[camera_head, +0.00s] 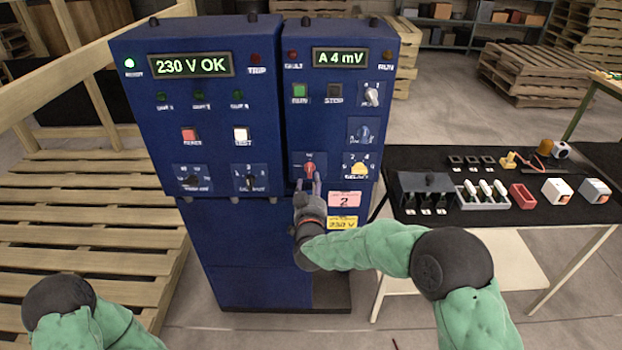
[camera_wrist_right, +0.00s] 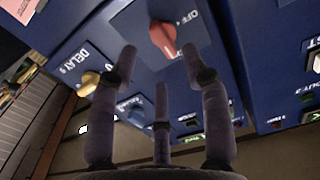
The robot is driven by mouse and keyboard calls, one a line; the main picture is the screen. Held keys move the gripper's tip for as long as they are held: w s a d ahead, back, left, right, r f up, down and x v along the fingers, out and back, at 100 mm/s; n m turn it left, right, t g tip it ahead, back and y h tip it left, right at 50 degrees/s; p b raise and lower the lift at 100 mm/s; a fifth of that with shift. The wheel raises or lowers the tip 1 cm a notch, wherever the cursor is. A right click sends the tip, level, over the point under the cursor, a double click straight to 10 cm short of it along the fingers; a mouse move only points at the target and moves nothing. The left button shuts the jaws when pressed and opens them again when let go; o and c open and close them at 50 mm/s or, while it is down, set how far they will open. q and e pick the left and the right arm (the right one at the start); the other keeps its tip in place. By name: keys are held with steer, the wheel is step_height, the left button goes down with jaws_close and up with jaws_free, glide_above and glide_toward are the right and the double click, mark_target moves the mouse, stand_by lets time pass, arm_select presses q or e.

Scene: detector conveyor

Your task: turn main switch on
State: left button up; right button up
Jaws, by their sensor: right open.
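The red main switch knob (camera_head: 310,168) sits low on the front of the right blue cabinet (camera_head: 345,120). My right gripper (camera_head: 308,185) is just in front of it, fingers pointing at the panel. The gripper is empty, and no contact with the knob is clear. Part of an "OFF" label shows beside the knob. My left arm shows at the lower left, but its gripper is out of view.
A yellow delay knob (camera_head: 358,168) is just right of the switch, with a blue knob (camera_head: 362,133) above. The left blue cabinet (camera_head: 210,115) reads "230 V OK"; the right display (camera_head: 340,57) reads "A 4 mV". A black table (camera_head: 440,160) with parts stands at right, wooden pallets (camera_head: 80,220) at left.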

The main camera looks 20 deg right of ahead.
steer(key=v, duration=0.7)
stand_by(0.3)
steer(key=s+a+f+n+g+y, duration=0.1)
steer(key=s+f+g+y, duration=0.15)
steer(key=f, duration=0.55)
steer(key=s+a+f+g+y, duration=0.1)
steer(key=s+f+g, duration=0.15)
steer(key=f, duration=0.55)
steer(key=s+a+f+n+g+y, duration=0.1)
steer(key=s+a+f+g+y, duration=0.15)
steer(key=f, duration=0.65)
steer(key=s+a+f+g+y, duration=0.1)
steer(key=s+f+g, duration=0.2)
steer(key=s, duration=0.4)
steer(key=s+a+f+g+y+p, duration=0.1)
steer(key=s+f+g, duration=0.2)
steer(key=s+f, duration=0.3)
steer(key=s+a+f+m+g+y, duration=0.1)
steer(key=s+f+g, duration=0.2)
steer(key=s, duration=0.7)
steer(key=shift+f+p, duration=0.35)
steer(key=shift+f, duration=0.6)
steer(key=shift+g, duration=0.25)
